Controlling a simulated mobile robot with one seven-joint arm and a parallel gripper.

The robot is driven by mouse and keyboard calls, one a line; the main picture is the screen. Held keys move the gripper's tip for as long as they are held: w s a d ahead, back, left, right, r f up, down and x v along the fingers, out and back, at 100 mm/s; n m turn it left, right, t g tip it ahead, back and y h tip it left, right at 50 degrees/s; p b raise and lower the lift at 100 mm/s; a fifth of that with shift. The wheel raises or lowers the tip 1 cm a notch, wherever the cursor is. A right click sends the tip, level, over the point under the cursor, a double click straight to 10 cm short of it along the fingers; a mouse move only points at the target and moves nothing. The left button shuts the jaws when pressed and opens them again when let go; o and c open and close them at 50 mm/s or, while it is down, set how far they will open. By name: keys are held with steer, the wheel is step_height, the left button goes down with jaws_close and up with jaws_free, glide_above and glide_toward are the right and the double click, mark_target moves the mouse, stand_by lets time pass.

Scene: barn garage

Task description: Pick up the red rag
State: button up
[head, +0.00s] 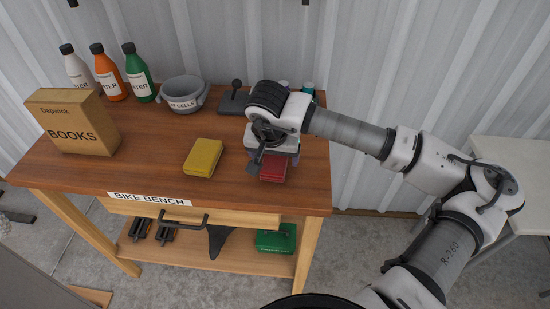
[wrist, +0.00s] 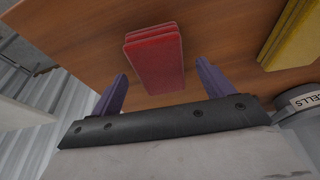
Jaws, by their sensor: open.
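The red rag (head: 273,168) is a folded, flat block on the right part of the wooden bench top in the head view. In the wrist view the red rag (wrist: 155,62) lies beyond the fingertips, roughly in line with the gap between them. My gripper (head: 270,158) hangs over the rag in the head view and hides part of it. In the wrist view my gripper (wrist: 160,76) is open, with its two purple fingers apart and nothing between them. How far the fingertips are above the bench is hard to tell.
A yellow rag (head: 203,157) lies left of the red one. The bench (head: 140,160) also bears a box marked BOOKS (head: 73,121), several bottles, a grey cells bucket (head: 183,95) and a dark joystick-like item (head: 234,100).

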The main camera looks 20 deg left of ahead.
steer(key=shift+x, duration=1.1)
steer(key=c, duration=1.1)
steer(key=shift+o, duration=0.2)
steer(key=shift+r, duration=0.1)
